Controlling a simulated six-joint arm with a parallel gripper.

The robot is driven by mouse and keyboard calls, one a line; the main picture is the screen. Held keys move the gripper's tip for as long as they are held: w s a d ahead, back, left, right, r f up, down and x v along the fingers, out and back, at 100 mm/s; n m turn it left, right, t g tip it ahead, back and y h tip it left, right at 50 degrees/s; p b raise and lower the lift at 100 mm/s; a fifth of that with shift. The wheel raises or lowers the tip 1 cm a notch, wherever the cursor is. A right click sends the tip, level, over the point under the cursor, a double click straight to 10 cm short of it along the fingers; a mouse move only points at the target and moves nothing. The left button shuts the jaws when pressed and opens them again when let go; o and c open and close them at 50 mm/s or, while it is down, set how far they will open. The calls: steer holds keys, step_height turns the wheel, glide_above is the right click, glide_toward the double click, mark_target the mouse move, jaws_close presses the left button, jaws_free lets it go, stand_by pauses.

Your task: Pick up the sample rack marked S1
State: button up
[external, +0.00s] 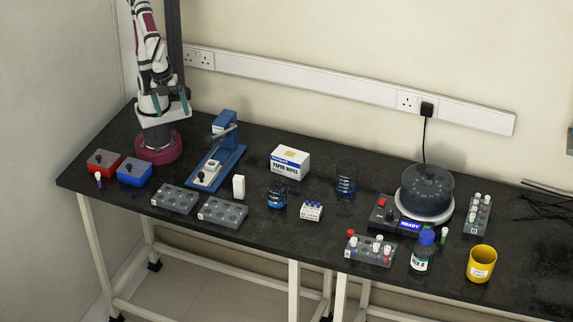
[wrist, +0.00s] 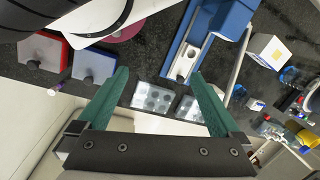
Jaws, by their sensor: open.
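Two grey racks with empty wells lie near the front left of the bench: one on the left (external: 175,198) and one beside it (external: 222,213). Both also show in the wrist view, the left one (wrist: 152,98) and the right one (wrist: 190,108), beyond my fingertips. Two more grey racks hold capped vials, one at front right (external: 370,251) and one at far right (external: 477,213). The small labels are unreadable, so I cannot tell which rack is S1. My gripper (external: 171,110) is open and empty, with teal fingers, high near my base; its fingers (wrist: 161,73) frame the wrist view.
A blue press (external: 217,160), red box (external: 103,162) and blue box (external: 134,171) stand around the left racks. A wipes box (external: 290,162), centrifuge (external: 425,193), blue-capped bottle (external: 422,252) and yellow cup (external: 481,264) stand further right. The bench's front edge is close to the racks.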

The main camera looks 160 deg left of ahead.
steer(key=c, duration=0.3)
steer(key=shift+c, duration=0.2)
steer(key=m+t+y, duration=0.4)
steer(key=m+y, duration=0.7)
steer(key=m, duration=0.5)
glide_above(320, 209)
steer(key=s+d, duration=0.3)
steer(key=d, duration=0.5)
steer(key=s+d, duration=0.3)
steer(key=d, duration=0.5)
steer(key=f, duration=1.4)
steer(key=shift+w+a+f, duration=0.1)
steer(key=shift+w+f, duration=0.15)
steer(key=shift+f, duration=0.15)
steer(key=x, duration=1.5)
steer(key=shift+w+a, duration=0.15)
steer(key=shift+w, duration=0.2)
